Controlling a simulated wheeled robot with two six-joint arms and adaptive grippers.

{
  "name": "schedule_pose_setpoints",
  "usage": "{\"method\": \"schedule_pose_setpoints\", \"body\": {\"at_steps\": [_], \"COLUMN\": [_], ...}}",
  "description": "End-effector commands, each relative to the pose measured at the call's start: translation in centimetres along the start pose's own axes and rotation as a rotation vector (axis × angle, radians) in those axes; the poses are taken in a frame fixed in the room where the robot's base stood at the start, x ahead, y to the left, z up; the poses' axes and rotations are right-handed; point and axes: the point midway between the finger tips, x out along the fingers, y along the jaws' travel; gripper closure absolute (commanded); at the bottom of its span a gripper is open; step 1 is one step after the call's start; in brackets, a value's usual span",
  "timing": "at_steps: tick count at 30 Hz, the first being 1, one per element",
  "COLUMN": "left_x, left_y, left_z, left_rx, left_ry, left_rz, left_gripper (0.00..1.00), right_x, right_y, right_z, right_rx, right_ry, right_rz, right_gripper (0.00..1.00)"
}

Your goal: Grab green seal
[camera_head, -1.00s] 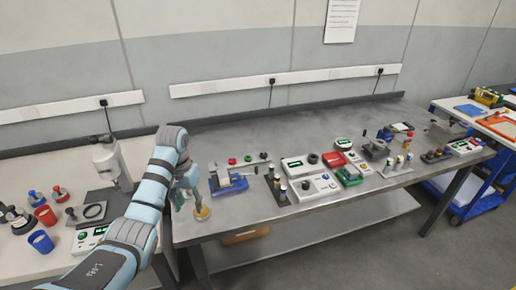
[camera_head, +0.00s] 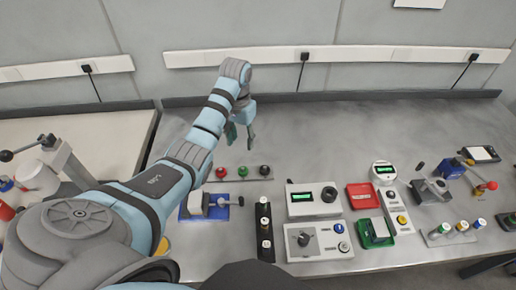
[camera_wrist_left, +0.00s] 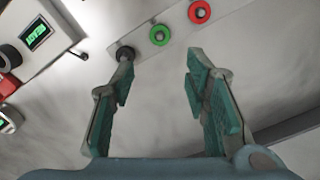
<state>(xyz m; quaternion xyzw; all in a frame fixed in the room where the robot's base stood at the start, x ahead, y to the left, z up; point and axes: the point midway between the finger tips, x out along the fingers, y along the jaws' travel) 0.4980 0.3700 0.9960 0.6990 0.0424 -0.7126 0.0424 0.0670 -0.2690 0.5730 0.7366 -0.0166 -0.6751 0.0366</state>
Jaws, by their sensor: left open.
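The green seal (camera_head: 242,171) is a small round ring in the middle of a row, with a red seal (camera_head: 221,172) to its left and a black one (camera_head: 264,170) to its right. In the left wrist view the green seal (camera_wrist_left: 159,34) lies ahead of the fingertips, between the red (camera_wrist_left: 199,12) and black (camera_wrist_left: 125,53) ones. My left gripper (camera_head: 241,138) is open and empty, above the bench, behind the row in the head view. In the wrist view its open fingers (camera_wrist_left: 159,66) are apart from the green seal; the left fingertip overlaps the black seal's edge. My right gripper is not in view.
A blue vise (camera_head: 215,208) stands in front of the row. A dark rack with bottles (camera_head: 264,232), a grey meter (camera_head: 312,200), a red tray (camera_head: 361,196) and a green tray (camera_head: 375,232) stand to the right. The bench behind the row is clear.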

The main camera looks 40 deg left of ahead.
Motion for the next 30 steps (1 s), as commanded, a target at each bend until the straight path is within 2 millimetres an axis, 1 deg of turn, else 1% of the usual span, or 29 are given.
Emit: {"method": "schedule_pose_setpoints", "body": {"at_steps": [2,4,7,9,12,17,20,22,24,26,30], "left_x": [0.9,2.5,5.5,6.7,8.5,10.6,12.7,14.0,14.6,14.7,14.6], "left_y": [-0.1,-0.3,-0.5,-0.6,-0.6,-0.3,-0.1,0.0,0.0,-0.1,-0.1], "left_z": [0.3,0.7,1.2,1.3,0.7,0.6,0.9,0.8,0.8,0.8,0.9], "left_rx": [0.0,-0.002,-0.004,-0.007,-0.01,-0.008,-0.007,-0.007,-0.006,-0.006,-0.007], "left_ry": [0.003,0.007,0.008,0.003,0.002,-0.003,-0.005,-0.004,-0.003,-0.002,-0.002], "left_rz": [-0.001,-0.002,-0.002,-0.001,-0.001,0.0,-0.001,-0.001,-0.001,-0.002,-0.002], "left_gripper": [0.58,0.58,0.58,0.58,0.58,0.58,0.58,0.58,0.58,0.58,0.58], "right_x": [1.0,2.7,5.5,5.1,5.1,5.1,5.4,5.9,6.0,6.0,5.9], "right_y": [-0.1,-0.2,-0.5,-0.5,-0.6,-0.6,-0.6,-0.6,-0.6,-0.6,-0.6], "right_z": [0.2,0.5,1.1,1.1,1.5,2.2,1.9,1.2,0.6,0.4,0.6], "right_rx": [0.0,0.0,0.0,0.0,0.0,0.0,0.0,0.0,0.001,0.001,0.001], "right_ry": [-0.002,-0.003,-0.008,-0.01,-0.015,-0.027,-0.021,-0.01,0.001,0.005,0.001], "right_rz": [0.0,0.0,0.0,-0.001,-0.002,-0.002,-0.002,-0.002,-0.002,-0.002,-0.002], "right_gripper": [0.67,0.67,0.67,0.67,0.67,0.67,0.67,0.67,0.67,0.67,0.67]}}
